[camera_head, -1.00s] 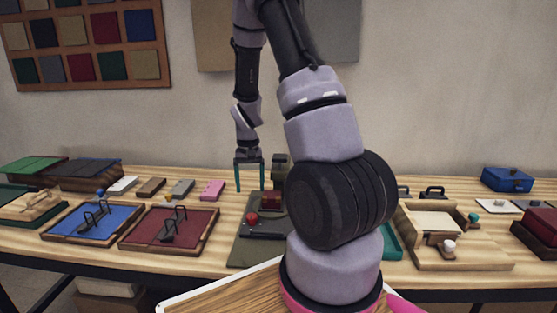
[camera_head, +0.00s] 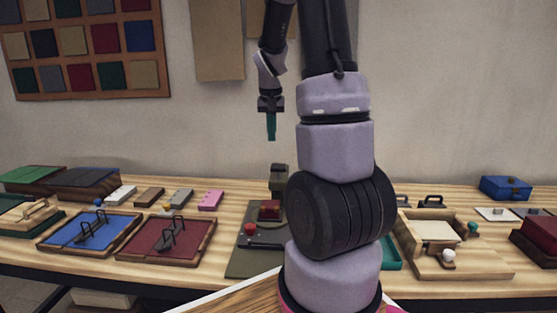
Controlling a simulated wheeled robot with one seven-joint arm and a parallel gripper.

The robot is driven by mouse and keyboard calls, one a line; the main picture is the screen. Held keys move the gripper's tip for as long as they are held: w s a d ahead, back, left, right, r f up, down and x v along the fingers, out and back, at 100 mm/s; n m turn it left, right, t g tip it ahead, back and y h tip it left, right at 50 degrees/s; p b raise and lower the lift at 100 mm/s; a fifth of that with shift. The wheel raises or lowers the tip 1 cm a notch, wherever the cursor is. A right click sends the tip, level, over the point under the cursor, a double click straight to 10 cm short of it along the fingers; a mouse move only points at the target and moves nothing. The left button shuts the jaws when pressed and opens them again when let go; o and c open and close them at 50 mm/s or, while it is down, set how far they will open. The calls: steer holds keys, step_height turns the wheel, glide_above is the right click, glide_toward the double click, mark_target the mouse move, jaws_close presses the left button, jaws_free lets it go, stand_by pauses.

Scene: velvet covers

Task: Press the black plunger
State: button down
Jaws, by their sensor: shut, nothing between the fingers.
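My gripper (camera_head: 271,135) has teal fingers that are shut, pointing down, with nothing between them. It hangs in the air in front of the wall, above the back of the table. Below it stands a press-like device with a dark green base plate (camera_head: 245,262), a red knob (camera_head: 250,229), a black lever (camera_head: 264,246), a dark red block (camera_head: 269,210) and a dark olive upright head (camera_head: 279,173). I cannot clearly make out a black plunger. My own arm covers the right part of this device and whatever lies behind it.
A blue tray (camera_head: 125,232) and a dark red tray (camera_head: 138,254), each with black handles, lie at left. Small blocks, including a pink one (camera_head: 210,200), line up behind them. A wooden fixture (camera_head: 475,265) and a blue box (camera_head: 506,187) stand at right.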

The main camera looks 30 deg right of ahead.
mark_target(279, 168)
steer(key=shift+h, duration=0.3)
steer(key=r, duration=0.1)
steer(key=d+r, duration=0.2)
steer(key=shift+s+r, duration=0.25)
steer(key=shift+r, duration=0.05)
steer(key=x, duration=1.3)
steer(key=shift+s+a+f, duration=0.1)
steer(key=shift+s+a, duration=0.1)
steer(key=shift+a, duration=0.1)
steer(key=shift+f, duration=0.5)
step_height(279, 168, down, 3)
steer(key=shift+f, duration=0.1)
steer(key=shift+s+f, duration=0.15)
steer(key=shift+f, duration=0.05)
